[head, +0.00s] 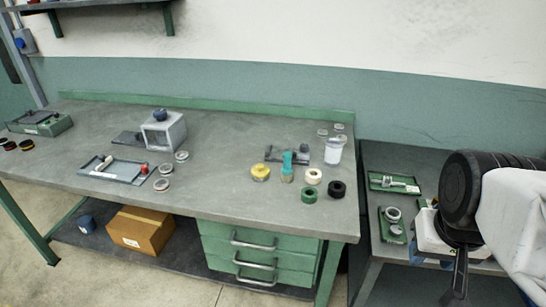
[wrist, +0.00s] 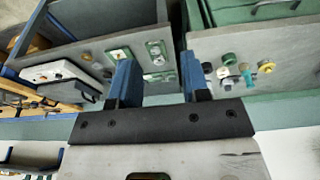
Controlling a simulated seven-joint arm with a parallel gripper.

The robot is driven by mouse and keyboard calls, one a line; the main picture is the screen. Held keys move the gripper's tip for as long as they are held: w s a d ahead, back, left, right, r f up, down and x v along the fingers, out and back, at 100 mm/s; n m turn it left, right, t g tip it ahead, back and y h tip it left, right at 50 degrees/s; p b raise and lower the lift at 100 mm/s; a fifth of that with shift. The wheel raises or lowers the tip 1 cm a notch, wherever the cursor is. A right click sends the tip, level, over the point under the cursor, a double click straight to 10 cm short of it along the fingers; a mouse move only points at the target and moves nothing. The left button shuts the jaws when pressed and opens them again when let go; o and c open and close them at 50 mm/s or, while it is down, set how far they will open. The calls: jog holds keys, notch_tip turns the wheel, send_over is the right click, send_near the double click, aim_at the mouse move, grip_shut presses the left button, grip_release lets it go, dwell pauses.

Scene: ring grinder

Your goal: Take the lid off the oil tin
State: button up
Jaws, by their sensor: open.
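A small round yellow tin (head: 260,172) with a raised top stands on the workbench (head: 225,150), right of its middle. I take it for the oil tin, but its lid is too small to make out clearly. It also shows in the wrist view (wrist: 266,67), at the right. My gripper (wrist: 157,72) is open and empty, its two blue fingers apart. It is over at the side table, well away from the yellow tin. In the head view my arm shows at the right edge; the fingers are hard to make out there.
A teal-topped item (head: 287,166), white, green and black rings (head: 308,195) and a white cup (head: 333,151) stand close right of the yellow tin. A grey box (head: 163,133) and a tray (head: 112,169) are left. The side table (head: 375,155) holds green trays.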

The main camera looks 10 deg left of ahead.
dwell(0.3)
jog(key=o, duration=1.1)
